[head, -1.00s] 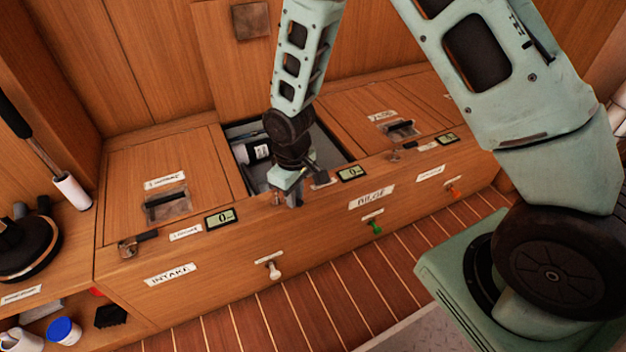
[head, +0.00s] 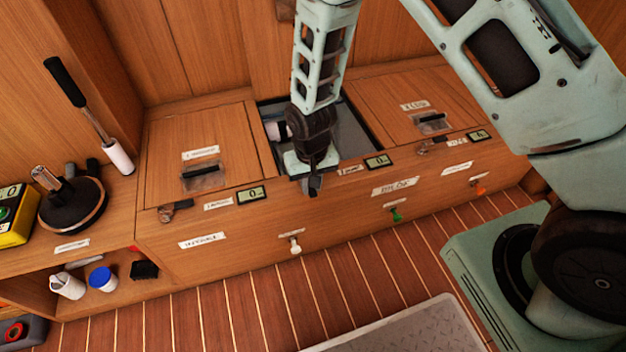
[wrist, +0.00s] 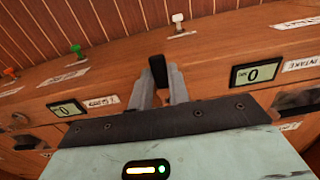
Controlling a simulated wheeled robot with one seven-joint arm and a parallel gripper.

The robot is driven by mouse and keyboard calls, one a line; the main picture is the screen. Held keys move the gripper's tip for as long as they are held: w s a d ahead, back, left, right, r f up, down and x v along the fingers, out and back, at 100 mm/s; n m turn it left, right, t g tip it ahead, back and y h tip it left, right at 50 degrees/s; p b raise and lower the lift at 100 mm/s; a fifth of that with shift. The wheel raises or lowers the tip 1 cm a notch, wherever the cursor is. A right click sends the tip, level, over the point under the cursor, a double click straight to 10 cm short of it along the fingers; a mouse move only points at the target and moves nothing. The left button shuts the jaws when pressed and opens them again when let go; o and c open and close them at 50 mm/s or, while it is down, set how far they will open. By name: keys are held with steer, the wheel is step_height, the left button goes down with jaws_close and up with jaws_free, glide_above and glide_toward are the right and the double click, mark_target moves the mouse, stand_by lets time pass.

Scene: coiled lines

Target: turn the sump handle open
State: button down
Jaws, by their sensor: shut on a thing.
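My gripper (wrist: 160,84) is shut on a black handle (wrist: 157,68), whose rounded end shows between the two grey fingers in the wrist view. In the head view my gripper (head: 313,186) is at the front edge of the middle bay, between two small displays. I take this handle as the sump handle; its pivot is hidden behind the gripper. A white label (wrist: 102,102) lies beside it, too blurred to read surely. The display (wrist: 67,109) beside that label appears to read 0.
The middle bay (head: 358,130) is open, with a white bottle inside. White (head: 295,245), green (head: 397,215) and orange knobs line the front.

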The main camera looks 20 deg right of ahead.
mark_target(311, 189)
stand_by(0.3)
steer(key=c, duration=1.3)
jaws_free()
step_height(311, 189, up, 18)
steer(key=p, duration=0.5)
steer(key=shift+f, duration=0.25)
